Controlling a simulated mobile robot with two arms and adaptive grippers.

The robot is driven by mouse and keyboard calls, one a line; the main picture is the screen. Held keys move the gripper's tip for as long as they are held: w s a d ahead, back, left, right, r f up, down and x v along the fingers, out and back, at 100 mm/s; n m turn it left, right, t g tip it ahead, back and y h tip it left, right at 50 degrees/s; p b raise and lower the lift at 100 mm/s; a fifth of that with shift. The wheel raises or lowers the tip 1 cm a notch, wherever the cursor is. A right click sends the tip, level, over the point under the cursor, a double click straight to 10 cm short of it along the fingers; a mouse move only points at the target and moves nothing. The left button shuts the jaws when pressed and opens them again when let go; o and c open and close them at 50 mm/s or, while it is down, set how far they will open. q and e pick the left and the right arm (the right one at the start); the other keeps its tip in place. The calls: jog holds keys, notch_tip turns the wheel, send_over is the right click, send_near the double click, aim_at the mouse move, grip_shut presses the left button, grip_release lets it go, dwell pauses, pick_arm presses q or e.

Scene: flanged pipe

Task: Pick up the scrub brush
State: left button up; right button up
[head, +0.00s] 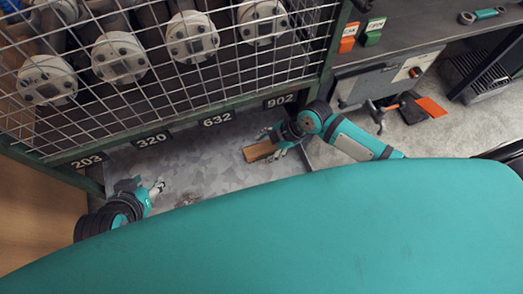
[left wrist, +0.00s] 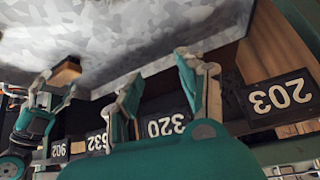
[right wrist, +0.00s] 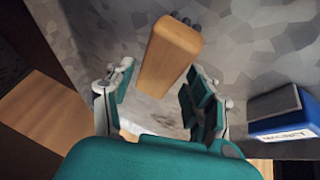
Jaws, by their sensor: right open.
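The scrub brush (head: 258,151) has a wooden block body and lies on the grey metal surface below the 902 label. In the right wrist view the brush (right wrist: 170,55) shows its wooden face, with dark bristles just visible at the far end. My right gripper (head: 277,141) is open at the brush, with the block just ahead of and partly between its fingers. I cannot tell whether they touch. The brush also shows in the left wrist view (left wrist: 66,70), close to the right gripper. My left gripper (head: 157,187) is open and empty, low over the surface at the left.
A wire mesh cage (head: 180,80) with flanged pipes stands behind the grey surface (head: 190,165); number plates line its lower edge. A blue box (right wrist: 285,125) is right of the right gripper in its wrist view. A workbench (head: 410,40) stands at the right.

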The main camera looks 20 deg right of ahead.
aim_at(262, 149)
jog(key=x, duration=0.2)
jog(key=shift+a+f+b, duration=0.1)
jog(key=shift+f+b, duration=0.15)
jog(key=shift+b, duration=0.05)
pick_arm(q)
jog(key=w+r+t, duration=0.1)
jog(key=w, duration=0.1)
jog(key=w+d+r+t, duration=0.1)
jog(key=shift+w+d+r+h, duration=0.2)
jog(key=shift+w+h, duration=0.1)
jog(key=shift+w, duration=0.1)
pick_arm(e)
jog(key=shift+c, duration=0.2)
jog(key=c, duration=0.9)
jog(key=shift+c, duration=0.2)
